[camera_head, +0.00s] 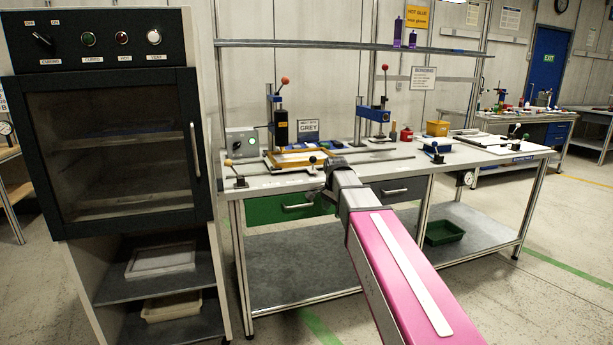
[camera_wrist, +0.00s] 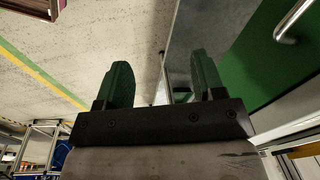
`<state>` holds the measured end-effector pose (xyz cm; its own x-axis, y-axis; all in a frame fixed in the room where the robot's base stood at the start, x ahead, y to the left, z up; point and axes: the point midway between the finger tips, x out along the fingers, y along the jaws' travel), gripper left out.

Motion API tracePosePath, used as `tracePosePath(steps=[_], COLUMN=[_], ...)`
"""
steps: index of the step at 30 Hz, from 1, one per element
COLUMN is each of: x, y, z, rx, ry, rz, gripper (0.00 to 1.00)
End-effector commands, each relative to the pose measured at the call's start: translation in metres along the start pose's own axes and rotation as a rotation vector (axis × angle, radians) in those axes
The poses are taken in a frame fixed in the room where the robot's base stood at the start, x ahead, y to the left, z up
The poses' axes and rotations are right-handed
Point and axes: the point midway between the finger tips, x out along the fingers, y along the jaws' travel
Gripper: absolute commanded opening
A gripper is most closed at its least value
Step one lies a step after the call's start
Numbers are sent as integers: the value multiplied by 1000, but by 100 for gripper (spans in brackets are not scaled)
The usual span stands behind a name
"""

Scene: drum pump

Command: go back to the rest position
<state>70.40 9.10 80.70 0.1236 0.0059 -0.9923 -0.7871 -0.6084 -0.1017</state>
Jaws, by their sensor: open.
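My gripper (camera_wrist: 162,78) shows in the wrist view as two dark green fingers standing apart, with nothing between them. The green drawer (camera_wrist: 262,62) with its metal handle (camera_wrist: 297,20) is to the right of the fingers; I cannot tell the distance between them. In the head view my pink arm reaches from the lower right towards the front edge of the workbench (camera_head: 470,158). The green drawer (camera_head: 270,209) looks shut under the bench top.
A dark curing cabinet (camera_head: 115,140) stands close on the left, its glass door shut. A green crate (camera_head: 443,232) sits on the lower shelf. Floor at right is clear.

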Motion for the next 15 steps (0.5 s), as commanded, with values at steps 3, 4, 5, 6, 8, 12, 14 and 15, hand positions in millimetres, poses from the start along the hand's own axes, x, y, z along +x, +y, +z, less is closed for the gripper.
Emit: tracePosePath(steps=[3,4,5,6,8,12,14,15], x=[43,53,62,74,92,129,143,152], y=[43,53,62,75,94,140,159,172], z=[10,12,14,17,22,36,43,48], rx=[-131,-166,-200,-245,-314,-475,-543,-589], ry=[-12,-16,-18,-23,-29,-48,-57,-63], rz=[19,23,25,30,36,48,52,54], gripper=[62,62,62,62,62,62,62,62])
